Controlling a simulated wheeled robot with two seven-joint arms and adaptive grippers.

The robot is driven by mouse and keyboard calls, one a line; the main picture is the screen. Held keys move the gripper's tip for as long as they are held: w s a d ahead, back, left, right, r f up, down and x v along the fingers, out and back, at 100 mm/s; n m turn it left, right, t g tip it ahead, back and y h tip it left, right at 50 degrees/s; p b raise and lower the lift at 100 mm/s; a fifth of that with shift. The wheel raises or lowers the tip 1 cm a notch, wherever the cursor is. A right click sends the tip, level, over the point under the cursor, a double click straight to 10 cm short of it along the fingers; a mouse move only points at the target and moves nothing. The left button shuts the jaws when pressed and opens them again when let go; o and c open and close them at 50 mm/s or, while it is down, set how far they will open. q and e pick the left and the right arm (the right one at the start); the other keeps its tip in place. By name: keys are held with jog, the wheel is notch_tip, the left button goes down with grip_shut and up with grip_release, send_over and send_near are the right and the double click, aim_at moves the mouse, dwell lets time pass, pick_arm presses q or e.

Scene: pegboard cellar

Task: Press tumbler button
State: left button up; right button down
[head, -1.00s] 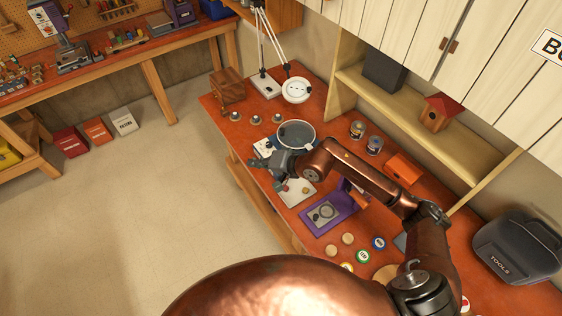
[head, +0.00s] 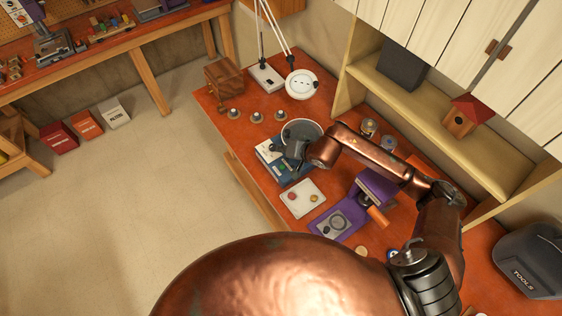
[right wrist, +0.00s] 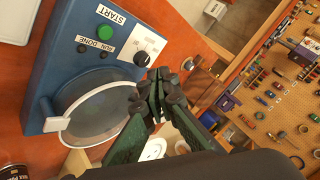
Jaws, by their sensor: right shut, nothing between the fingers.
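The blue tumbler (head: 272,172) stands on the orange workbench, with its round lid (head: 303,128) behind my right gripper in the head view. In the right wrist view the tumbler (right wrist: 62,58) shows a green START button (right wrist: 105,33), small RUN and DONE lamps, and a black knob (right wrist: 141,58) on a white dial. My right gripper (head: 284,160) is shut and empty over the tumbler's front. In the wrist view its dark green fingertips (right wrist: 160,78) appear just beside the knob, apart from the START button. Contact cannot be told. My left gripper is not in view.
A white plate (head: 294,207) with a red and a yellow button lies in front of the tumbler. A purple device (head: 325,226) stands closer to me. A lamp (head: 301,84), a wooden box (head: 223,84) and small grey knobs stand behind. Shelves border the right.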

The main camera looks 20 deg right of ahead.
aim_at(284, 168)
jog(key=f, duration=0.3)
jog(key=shift+s+d+b, duration=0.35)
jog(key=shift+s, duration=0.05)
notch_tip(284, 168, down, 3)
jog(key=shift+w+r, duration=0.1)
jog(key=shift+r, duration=0.1)
notch_tip(284, 168, down, 3)
jog(key=b, duration=0.3)
jog(key=shift+r, duration=0.1)
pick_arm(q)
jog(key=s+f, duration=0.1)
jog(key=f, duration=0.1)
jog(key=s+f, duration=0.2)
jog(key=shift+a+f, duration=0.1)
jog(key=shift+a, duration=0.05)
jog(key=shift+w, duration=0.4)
